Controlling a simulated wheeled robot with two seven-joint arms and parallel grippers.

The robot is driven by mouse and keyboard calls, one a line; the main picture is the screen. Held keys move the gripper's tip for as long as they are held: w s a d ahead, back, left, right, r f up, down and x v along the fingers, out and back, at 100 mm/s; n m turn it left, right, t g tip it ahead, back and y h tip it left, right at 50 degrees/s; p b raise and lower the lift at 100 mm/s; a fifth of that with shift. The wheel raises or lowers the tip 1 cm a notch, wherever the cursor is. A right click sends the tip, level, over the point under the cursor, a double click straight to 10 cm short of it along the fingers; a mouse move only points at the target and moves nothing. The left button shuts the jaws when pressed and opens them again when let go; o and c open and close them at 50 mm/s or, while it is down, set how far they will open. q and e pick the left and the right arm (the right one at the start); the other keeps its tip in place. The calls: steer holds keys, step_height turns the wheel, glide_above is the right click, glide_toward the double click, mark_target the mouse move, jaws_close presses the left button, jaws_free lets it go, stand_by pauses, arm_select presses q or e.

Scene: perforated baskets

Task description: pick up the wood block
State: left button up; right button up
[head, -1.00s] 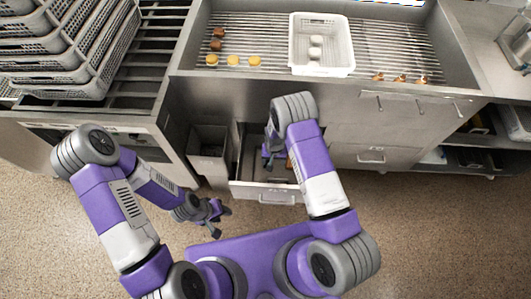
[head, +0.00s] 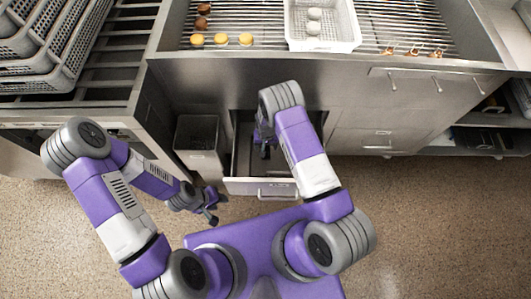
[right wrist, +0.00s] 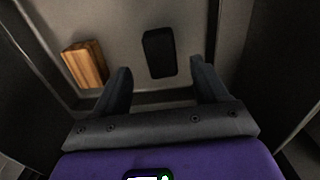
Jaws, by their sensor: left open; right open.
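The wood block (right wrist: 86,64) lies on the floor of the open drawer, at the upper left in the right wrist view. It has a striped brown grain. I cannot make it out in the head view, where my right arm covers part of the drawer. My right gripper (right wrist: 160,85) is open and empty, reaching into the drawer, with the block to the left of its left finger and apart from it. It also shows in the head view (head: 265,150). My left gripper (head: 212,205) is open and empty, low beside the drawer front.
A black object (right wrist: 159,52) lies in the drawer, ahead of the gap between my right fingers. The drawer front (head: 262,188) and side walls surround my right gripper. A grey bin (head: 198,140) stands left of the drawer. A white basket (head: 322,45) stands on the counter grill.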

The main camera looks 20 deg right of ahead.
mark_target(266, 149)
step_height(266, 149, down, 4)
steer(key=shift+w+r+b, duration=0.1)
steer(key=shift+w+b, duration=0.05)
steer(key=shift+b, duration=0.45)
steer(key=c, duration=1.2)
